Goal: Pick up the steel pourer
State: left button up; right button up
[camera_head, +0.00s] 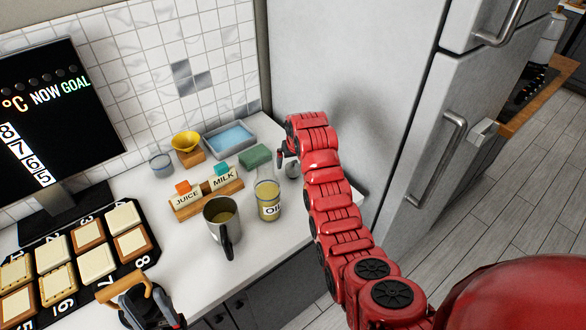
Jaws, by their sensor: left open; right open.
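A steel pourer (222,229), a tall jug with a black handle towards me and something yellowish inside, stands upright on the white counter (178,268). My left gripper (152,306) is at the bottom left, lower in the picture than the pourer and apart from it; it is open and only partly in view. My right gripper (284,153) is open further back, near the fridge, beyond the oil jar and apart from the pourer. A small steel-coloured item (293,170) shows beside the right gripper, partly hidden by my arm.
An oil jar (268,208) stands just right of the pourer. A wooden holder with juice and milk labels (205,200) is behind it. A black numbered board (141,262) with bread-like squares lies left. A tan curved handle (125,284) is near my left gripper. The fridge (385,95) bounds the right.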

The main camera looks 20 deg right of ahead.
aim_at(293, 167)
jog(key=p+x, duration=0.2)
jog(key=x, duration=0.1)
jog(key=shift+s+f+p, duration=0.15)
jog(key=shift+s+p, duration=0.05)
jog(key=shift+p, duration=0.15)
jog(key=shift+p+x, duration=0.3)
jog(key=shift+x, duration=0.85)
jog(key=shift+d, duration=0.1)
jog(key=shift+s, duration=0.1)
jog(key=c, duration=1.4)
